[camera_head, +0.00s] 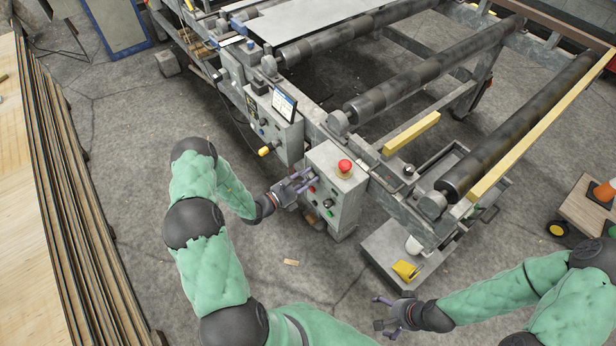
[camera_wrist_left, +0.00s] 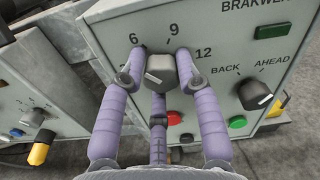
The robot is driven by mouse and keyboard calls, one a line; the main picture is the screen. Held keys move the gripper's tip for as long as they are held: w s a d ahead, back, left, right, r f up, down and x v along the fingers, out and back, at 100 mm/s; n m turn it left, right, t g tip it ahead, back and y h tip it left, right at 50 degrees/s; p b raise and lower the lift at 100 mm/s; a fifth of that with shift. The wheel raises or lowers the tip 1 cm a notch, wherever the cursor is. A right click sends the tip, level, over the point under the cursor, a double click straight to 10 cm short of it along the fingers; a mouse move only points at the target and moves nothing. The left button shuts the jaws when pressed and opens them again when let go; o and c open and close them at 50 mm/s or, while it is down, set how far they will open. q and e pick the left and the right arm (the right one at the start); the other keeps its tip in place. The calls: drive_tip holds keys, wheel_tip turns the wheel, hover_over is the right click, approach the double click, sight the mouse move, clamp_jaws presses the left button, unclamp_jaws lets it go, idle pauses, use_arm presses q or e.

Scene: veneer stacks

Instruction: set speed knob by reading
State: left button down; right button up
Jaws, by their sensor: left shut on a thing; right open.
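In the left wrist view, the grey speed knob (camera_wrist_left: 161,70) sits on a grey panel among the marks 6, 9 and 12. A pale mark shows on its lower left face; which number it points to is unclear. My left gripper (camera_wrist_left: 160,75) is shut on this knob, its purple fingers around it. In the head view, my left gripper (camera_head: 300,182) is at the front of the control box (camera_head: 345,211). My right gripper (camera_head: 384,314) is open and empty above the floor. A small display (camera_head: 284,104) shows a reading too small to read.
A black BACK/AHEAD selector (camera_wrist_left: 253,94), red button (camera_wrist_left: 174,118) and green button (camera_wrist_left: 237,122) are beside the knob. A red emergency button (camera_head: 344,167) tops the box. A roller conveyor (camera_head: 412,82) stands behind. Veneer stacks (camera_head: 40,200) line the left; floor between is mostly clear.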

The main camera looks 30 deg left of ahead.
use_arm(q)
drive_tip(key=n+p, duration=0.1)
drive_tip(key=n, duration=0.1)
drive_tip(key=n+p, duration=0.1)
drive_tip(key=n, duration=0.2)
drive_tip(key=shift+w+a+r, duration=0.1)
drive_tip(key=shift+r, duration=0.1)
drive_tip(key=shift+w+a+n+p, duration=0.15)
drive_tip(key=shift+n+p, duration=0.4)
drive_tip(key=shift+n, duration=1.85)
drive_tip(key=shift+a, duration=0.1)
drive_tip(key=c, duration=0.9)
unclamp_jaws()
drive_tip(key=shift+f, duration=0.1)
drive_tip(key=shift+s, duration=0.25)
drive_tip(key=v, duration=1.1)
drive_tip(key=shift+s, duration=0.3)
drive_tip(key=shift+a, duration=0.1)
